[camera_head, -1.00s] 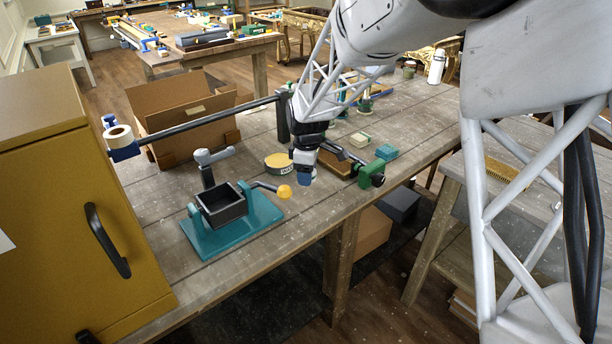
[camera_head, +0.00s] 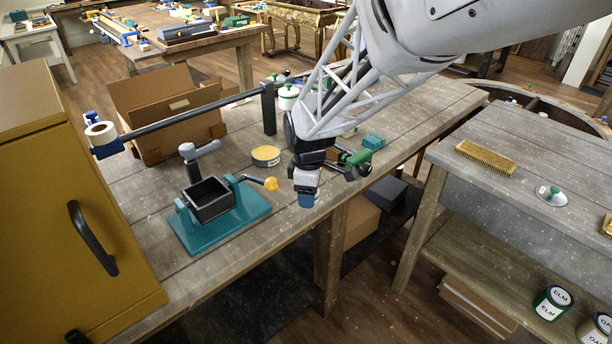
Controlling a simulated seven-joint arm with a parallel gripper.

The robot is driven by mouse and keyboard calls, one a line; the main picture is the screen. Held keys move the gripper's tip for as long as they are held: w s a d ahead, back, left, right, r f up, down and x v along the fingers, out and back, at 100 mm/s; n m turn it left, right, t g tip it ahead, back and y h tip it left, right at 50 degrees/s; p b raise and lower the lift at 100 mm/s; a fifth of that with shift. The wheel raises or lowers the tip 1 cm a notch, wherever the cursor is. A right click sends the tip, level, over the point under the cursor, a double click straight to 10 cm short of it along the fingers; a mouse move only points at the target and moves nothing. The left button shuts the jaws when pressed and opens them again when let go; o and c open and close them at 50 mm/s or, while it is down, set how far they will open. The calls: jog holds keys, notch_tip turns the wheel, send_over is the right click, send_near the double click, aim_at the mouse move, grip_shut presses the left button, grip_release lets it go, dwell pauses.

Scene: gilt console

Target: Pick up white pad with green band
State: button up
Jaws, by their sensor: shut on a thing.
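My gripper (camera_head: 306,198) hangs over the front edge of the long bench, right of the teal stand, pointing down. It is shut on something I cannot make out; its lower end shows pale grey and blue. A small pale pad (camera_head: 350,131) lies on the bench behind my wrist, mostly hidden by my arm. I cannot tell a green band on it in this view. A teal block (camera_head: 373,142) lies close to its right.
A teal stand with a black tray (camera_head: 209,201) and a yellow-knobbed handle is left of my gripper. A round yellow-topped tin (camera_head: 266,156) sits behind. A yellow cabinet (camera_head: 70,200) fills the left.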

jog(key=shift+s+d, duration=0.2)
jog(key=shift+s, duration=0.35)
jog(key=shift+o, duration=1)
jog(key=shift+c, duration=0.7)
jog(key=shift+w, duration=0.1)
jog(key=w+a+r, duration=0.1)
jog(key=w+a, duration=0.4)
jog(key=w, duration=0.3)
jog(key=w+a+r, duration=0.2)
jog(key=w+a, duration=0.3)
jog(key=w, duration=0.2)
jog(key=w+a+r, duration=0.1)
jog(key=w+a, duration=0.4)
jog(key=w, duration=0.3)
jog(key=shift+w+r, duration=0.35)
jog(key=shift+r, duration=0.05)
jog(key=shift+f, duration=0.15)
